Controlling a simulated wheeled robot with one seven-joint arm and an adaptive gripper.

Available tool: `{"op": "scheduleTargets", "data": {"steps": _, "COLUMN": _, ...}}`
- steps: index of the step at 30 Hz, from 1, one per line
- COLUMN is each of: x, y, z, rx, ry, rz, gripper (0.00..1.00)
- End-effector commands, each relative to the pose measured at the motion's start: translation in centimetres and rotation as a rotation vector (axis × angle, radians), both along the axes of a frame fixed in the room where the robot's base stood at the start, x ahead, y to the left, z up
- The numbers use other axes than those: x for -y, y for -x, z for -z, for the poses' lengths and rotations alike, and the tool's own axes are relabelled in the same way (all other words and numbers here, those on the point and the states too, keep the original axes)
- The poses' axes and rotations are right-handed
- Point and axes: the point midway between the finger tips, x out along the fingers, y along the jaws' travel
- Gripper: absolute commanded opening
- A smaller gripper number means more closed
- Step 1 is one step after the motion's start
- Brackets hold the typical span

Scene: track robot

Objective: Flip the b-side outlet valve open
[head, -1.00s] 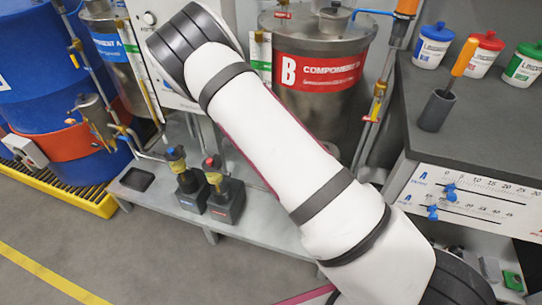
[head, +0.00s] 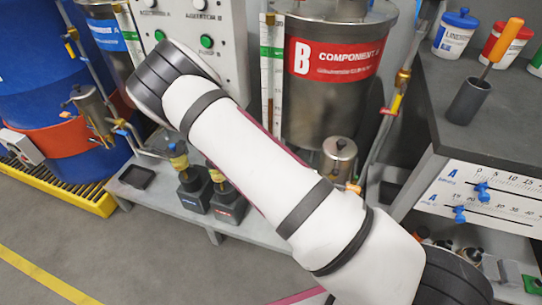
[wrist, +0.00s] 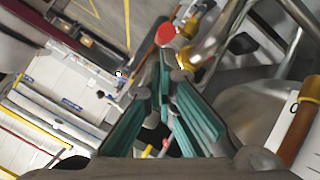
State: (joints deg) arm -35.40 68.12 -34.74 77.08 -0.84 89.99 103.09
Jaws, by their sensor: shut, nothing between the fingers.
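The B tank (head: 335,98) stands at the back, with a red COMPONENT label. A brass valve with a red and yellow part (head: 392,106) sits on the pipe to its right; I cannot tell how its lever is set. My gripper is hidden behind my arm in the head view. In the wrist view my gripper (wrist: 165,85) is shut and empty, its teal fingers together. A red rounded piece (wrist: 165,34) shows just beyond the fingertips, beside a brass fitting (wrist: 185,56). I cannot tell whether they touch it.
A small metal pot (head: 339,160) hangs below the B tank, close to my arm. Two dark pumps (head: 192,190) stand on the grey bench at left. A grey cabinet (head: 465,140) with sliders and a cup with an orange-handled tool (head: 470,100) is on the right. The floor in front is open.

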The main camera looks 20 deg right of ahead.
Motion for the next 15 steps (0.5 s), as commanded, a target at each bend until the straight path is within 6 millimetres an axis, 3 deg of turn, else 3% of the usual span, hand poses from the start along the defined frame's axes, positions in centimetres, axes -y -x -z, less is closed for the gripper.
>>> {"op": "scheduleTargets", "data": {"steps": 15, "x": -0.84, "y": -0.63, "z": -0.62, "rx": 0.001, "ry": 0.000, "rz": -0.001, "gripper": 0.00}}
